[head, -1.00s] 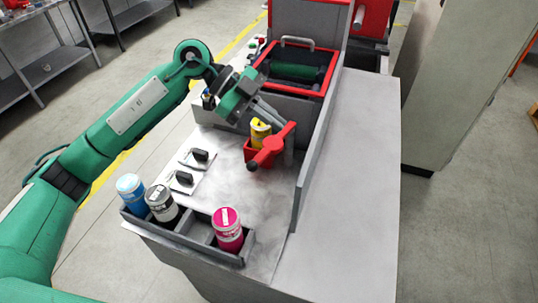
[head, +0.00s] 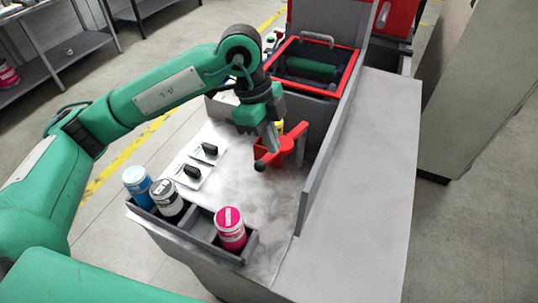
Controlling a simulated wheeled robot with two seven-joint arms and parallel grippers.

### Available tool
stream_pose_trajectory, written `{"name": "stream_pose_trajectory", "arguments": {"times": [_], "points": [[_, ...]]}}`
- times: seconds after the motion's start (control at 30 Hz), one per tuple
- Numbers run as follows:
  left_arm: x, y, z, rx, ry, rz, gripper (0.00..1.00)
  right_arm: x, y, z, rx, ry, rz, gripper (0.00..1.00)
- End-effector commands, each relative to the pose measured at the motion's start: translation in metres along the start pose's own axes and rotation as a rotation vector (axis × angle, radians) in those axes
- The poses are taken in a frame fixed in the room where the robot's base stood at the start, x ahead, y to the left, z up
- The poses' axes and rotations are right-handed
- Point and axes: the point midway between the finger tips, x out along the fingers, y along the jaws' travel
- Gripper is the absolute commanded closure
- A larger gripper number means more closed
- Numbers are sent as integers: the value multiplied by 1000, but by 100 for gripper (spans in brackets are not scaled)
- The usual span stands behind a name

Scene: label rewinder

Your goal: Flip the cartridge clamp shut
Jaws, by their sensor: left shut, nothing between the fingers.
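The red cartridge clamp (head: 287,145) is a lever with a black knob (head: 260,165) at its near left end. It lies slantwise over the red cartridge holder (head: 264,146) on the machine's worktop. A yellow cartridge (head: 279,127) stands in the holder, mostly hidden by the clamp and my gripper. My left gripper (head: 273,147) points down with its fingers shut and empty. Its tips are at the left part of the clamp, close to the knob; I cannot tell whether they touch it. My right gripper is not in view.
A grey tray (head: 192,233) at the front holds blue, black and magenta cartridges. Two black handles on white plates (head: 194,172) stand left of the clamp. A grey upright panel (head: 327,150) rises to the right. A red-framed opening (head: 309,88) is behind.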

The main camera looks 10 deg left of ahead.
Motion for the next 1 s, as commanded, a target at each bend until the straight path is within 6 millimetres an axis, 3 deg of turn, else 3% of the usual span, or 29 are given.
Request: {"name": "stream_pose_trajectory", "arguments": {"times": [0.27,0.63,0.73,1.0], "points": [[32,0,1,1,1,2,100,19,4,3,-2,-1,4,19],[106,1,1,2,1,3,100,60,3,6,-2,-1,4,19],[88,0,17,-5,-1,-1,100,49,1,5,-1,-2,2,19],[79,0,35,0,1,1,100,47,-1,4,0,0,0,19]]}}
